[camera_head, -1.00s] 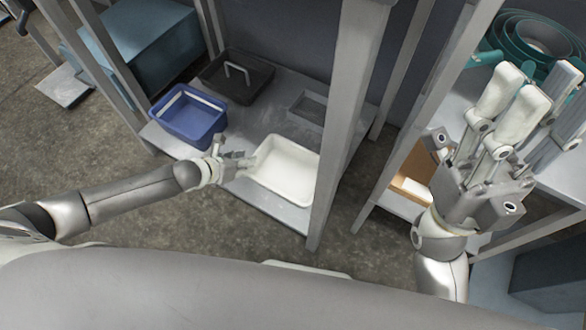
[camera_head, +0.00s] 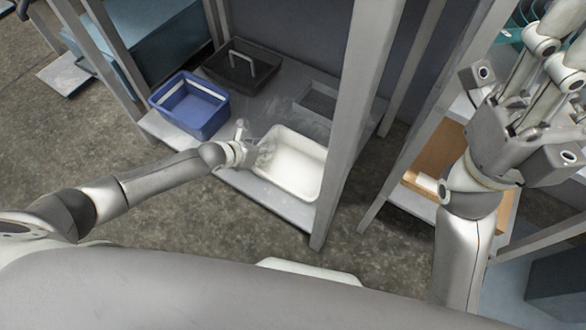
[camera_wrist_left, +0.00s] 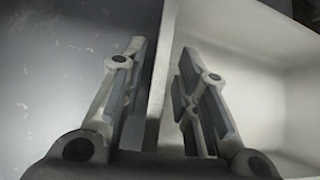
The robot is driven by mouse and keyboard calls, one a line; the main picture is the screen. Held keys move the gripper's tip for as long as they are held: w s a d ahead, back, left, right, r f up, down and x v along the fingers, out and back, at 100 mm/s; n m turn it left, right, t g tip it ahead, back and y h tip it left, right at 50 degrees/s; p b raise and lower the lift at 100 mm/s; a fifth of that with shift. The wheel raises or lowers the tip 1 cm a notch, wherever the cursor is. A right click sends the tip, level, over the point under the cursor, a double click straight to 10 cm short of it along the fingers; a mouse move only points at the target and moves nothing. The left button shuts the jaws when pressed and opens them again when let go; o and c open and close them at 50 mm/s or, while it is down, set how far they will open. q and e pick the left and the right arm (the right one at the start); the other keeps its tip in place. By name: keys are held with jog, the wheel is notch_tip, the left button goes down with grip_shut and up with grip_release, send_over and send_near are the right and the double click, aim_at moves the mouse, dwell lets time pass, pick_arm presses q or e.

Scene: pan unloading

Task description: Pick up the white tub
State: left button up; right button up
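The white tub (camera_head: 300,166) sits upright on the low grey shelf, its left end beside my left gripper. My left gripper (camera_head: 258,145) is at the tub's left end wall. In the left wrist view, the tub's wall (camera_wrist_left: 160,80) runs between the two fingers of my left gripper (camera_wrist_left: 163,58). One finger is outside the tub and the other inside, with narrow gaps to the wall. The tub's inside (camera_wrist_left: 265,95) looks empty. My right gripper (camera_head: 560,45) is raised at the right, with spread fingers partly cut off by the picture's edge.
A blue bin (camera_head: 190,112) and a dark tray with a handle (camera_head: 222,66) stand left of and behind the tub on the shelf (camera_head: 285,212). A grey post (camera_head: 350,130) rises close to the tub's right end. A brown box (camera_head: 440,150) is on the right-hand shelf unit.

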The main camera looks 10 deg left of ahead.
pick_arm(q)
grip_shut()
jog(key=shift+r, duration=0.15)
dwell(0.4)
